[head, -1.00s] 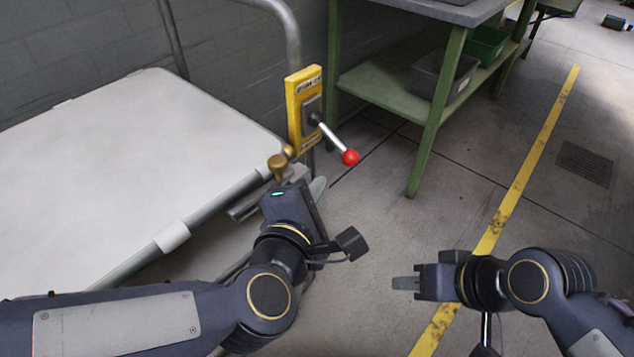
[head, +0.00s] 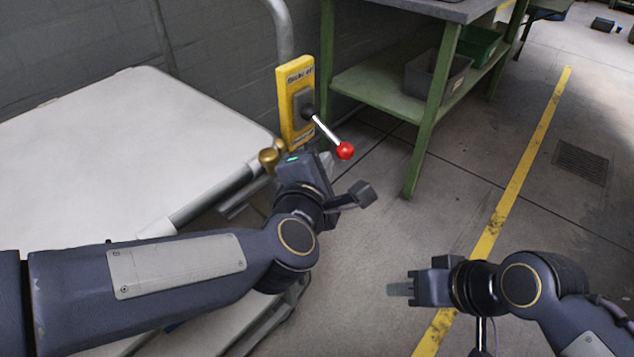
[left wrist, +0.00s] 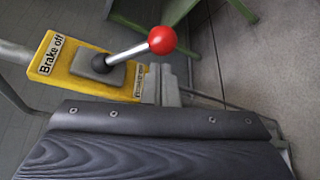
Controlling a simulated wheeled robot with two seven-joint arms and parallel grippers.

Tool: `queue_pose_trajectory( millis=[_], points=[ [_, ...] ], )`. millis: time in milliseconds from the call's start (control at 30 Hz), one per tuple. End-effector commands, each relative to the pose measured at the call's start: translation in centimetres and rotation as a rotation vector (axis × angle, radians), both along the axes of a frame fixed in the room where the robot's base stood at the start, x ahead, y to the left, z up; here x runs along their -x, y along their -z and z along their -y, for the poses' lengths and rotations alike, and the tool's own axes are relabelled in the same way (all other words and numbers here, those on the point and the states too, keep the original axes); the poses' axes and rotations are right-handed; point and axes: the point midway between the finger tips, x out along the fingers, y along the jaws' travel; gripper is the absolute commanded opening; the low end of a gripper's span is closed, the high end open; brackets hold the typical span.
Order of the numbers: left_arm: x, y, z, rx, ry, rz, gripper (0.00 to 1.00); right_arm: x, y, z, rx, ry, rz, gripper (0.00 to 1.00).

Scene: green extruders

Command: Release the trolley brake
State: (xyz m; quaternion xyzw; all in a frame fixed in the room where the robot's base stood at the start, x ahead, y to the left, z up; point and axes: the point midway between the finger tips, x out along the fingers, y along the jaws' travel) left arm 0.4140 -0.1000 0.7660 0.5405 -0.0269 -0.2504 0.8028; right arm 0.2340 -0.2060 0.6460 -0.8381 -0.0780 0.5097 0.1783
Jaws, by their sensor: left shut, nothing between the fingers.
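The trolley brake is a yellow plate (head: 295,72) on the trolley's upright post. Its silver lever (head: 326,130) runs from a dark pivot down and right to a red ball (head: 345,150). In the left wrist view the plate (left wrist: 60,80) reads "Brake off" at its top end, and the red ball (left wrist: 162,40) stands out clear. My left gripper (head: 326,163) is shut and empty, just below the plate and ball. Its fingertips (left wrist: 161,85) show beside the plate's lower end, apart from the ball. My right gripper (head: 400,289) hangs over the floor, its fingers seen edge-on.
The trolley's white deck (head: 90,150) fills the left side, with a brass knob (head: 268,158) near the post. A green workbench (head: 415,150) with bins on its lower shelf stands behind the lever. Floor at the right is open, with a yellow line (head: 520,185).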

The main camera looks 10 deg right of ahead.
Motion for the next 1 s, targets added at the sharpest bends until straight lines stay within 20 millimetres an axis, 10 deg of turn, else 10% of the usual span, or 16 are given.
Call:
queue_pose_trajectory(
  millis=[1000],
  points=[
    [-1.7,-0.1,1.2,0.041,0.000,-0.050,0.00,0.0,-0.3,0.0,0.000,0.000,0.000,0.36]
  ],
)
